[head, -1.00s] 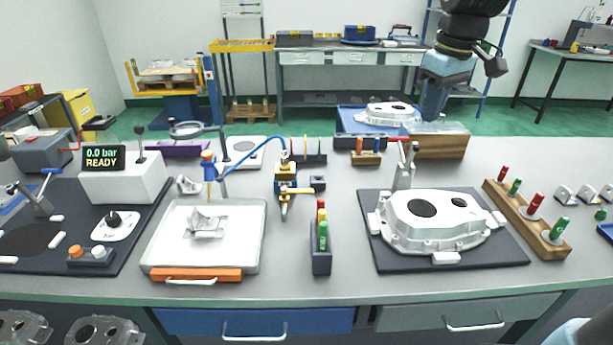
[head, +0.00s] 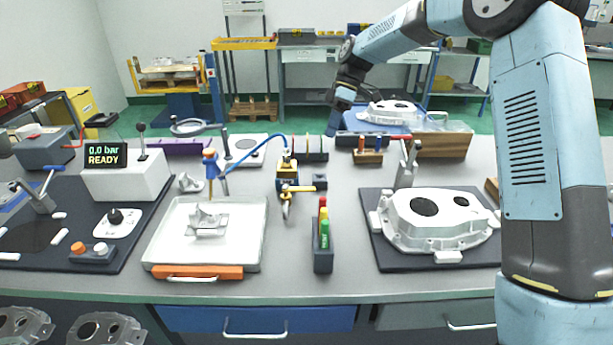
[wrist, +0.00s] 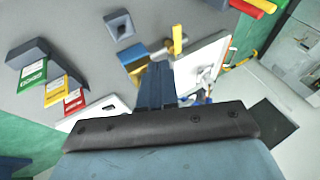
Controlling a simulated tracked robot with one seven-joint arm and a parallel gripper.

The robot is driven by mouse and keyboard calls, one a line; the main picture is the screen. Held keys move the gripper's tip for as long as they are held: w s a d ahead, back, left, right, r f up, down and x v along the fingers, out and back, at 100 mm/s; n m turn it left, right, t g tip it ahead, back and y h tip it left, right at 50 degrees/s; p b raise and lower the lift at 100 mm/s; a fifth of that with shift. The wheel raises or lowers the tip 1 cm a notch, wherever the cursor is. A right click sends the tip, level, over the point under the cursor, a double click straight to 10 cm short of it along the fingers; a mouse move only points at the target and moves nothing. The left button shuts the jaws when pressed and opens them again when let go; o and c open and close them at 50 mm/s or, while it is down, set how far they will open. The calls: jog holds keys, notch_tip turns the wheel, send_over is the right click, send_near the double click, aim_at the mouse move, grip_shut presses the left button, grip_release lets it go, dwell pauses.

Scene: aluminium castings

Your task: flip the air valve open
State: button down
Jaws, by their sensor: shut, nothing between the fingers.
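The air valve (head: 287,180) stands near the middle of the bench, with a yellow and blue body, a brass-coloured lower part and a blue hose at its top. A yellow lever shows on it; I cannot tell its exact setting. In the wrist view, my gripper's fingers (wrist: 155,76) are shut and empty.
A white tray (head: 257,235) with a casting lies left of the valve. A holder with coloured markers (head: 323,258) stands in front right. A large casting (head: 440,222) rests on a dark mat at right. The gauge box (head: 123,179) reads 0.0 bar, READY.

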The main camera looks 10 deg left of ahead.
aim_at(299, 189)
jog(key=shift+n+g, duration=0.6)
jog(key=shift+n, duration=0.3)
jog(key=a+f, duration=0.1)
jog(key=f, duration=0.1)
jog(key=w+a+f, duration=0.1)
jog(key=a, duration=0.1)
jog(key=shift+w+a+f, duration=0.15)
jog(key=shift+w+f, duration=0.05)
jog(key=shift+f, duration=0.15)
jog(key=shift+f, duration=0.1)
jog(key=x, duration=1)
jog(key=shift+a, duration=0.1)
jog(key=shift+s+d, duration=0.15)
jog(key=shift+s, duration=0.4)
jog(key=shift+s+d, duration=0.15)
jog(key=shift+s, duration=0.45)
jog(key=shift+s+d, duration=0.15)
jog(key=shift+s, duration=0.65)
